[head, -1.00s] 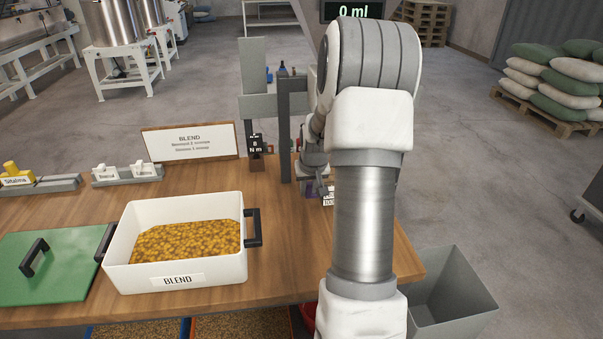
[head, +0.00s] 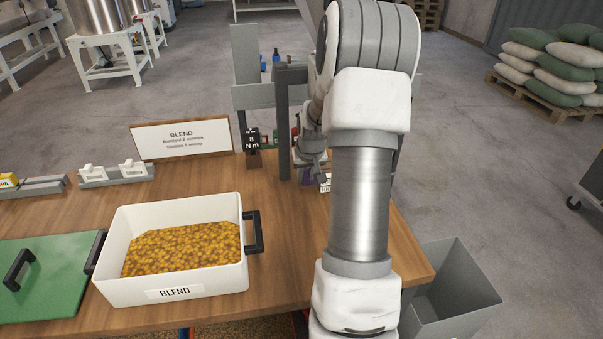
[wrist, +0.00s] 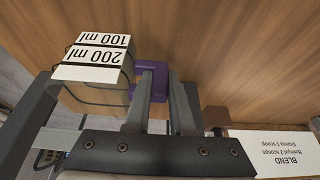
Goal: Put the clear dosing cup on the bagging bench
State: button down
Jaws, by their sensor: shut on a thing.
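The clear dosing cup (wrist: 92,95) shows in the wrist view as a see-through body with white 100 ml and 200 ml labels and a purple handle (wrist: 136,69). My gripper (wrist: 166,80) is shut on the purple handle, with the cup beside its fingers. In the head view my gripper (head: 312,160) is small, low over the far right of a wooden bench (head: 290,235), and my arm hides most of the cup. Whether the cup touches the wood is unclear. No label shows whether this is the bagging bench.
A white BLEND tub (head: 245,270) of yellow grain stands at the bench's front. A green lid (head: 55,290) lies left of it. A BLEND sign (head: 182,150), grey posts (head: 282,120) and a small Nm display (head: 252,140) stand behind. A grey bin (head: 460,285) is right of the bench.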

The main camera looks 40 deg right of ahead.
jog(key=shift+f, duration=0.15)
jog(key=c, duration=0.8)
grip_release()
jog(key=shift+o, duration=0.2)
jog(key=shift+s+r, duration=0.1)
jog(key=shift+r, duration=0.35)
jog(key=p+v, duration=0.1)
jog(key=v, duration=0.6)
